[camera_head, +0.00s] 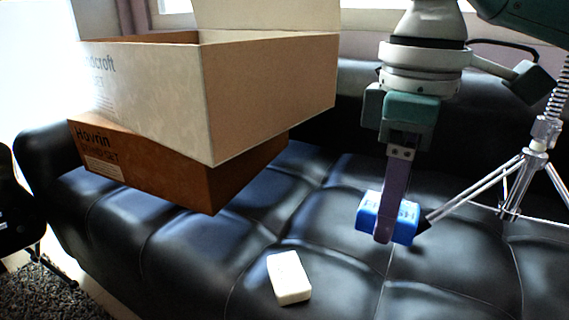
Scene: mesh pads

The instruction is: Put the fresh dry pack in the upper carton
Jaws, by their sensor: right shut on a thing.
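A blue pack (404,223) with pale lettering, partly covered by a finger, fits the fresh dry pack. My right gripper (385,232) points down, shut on the blue pack, over the black tufted couch. Whether the pack touches the seat is hard to tell. The upper carton (268,97) is beige with its top open and a flap standing at the back. It sits on the lower brown carton (160,165), turned at an angle to it. Both are left of my right gripper. The inside floor of the upper carton is hidden. My left gripper is not in view.
A small white block (289,277) lies on the black couch (335,190) in front of the cartons. A metal tripod (515,185) stands at the right, its leg reaching close to the blue pack. Bare seat lies between the cartons and the pack.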

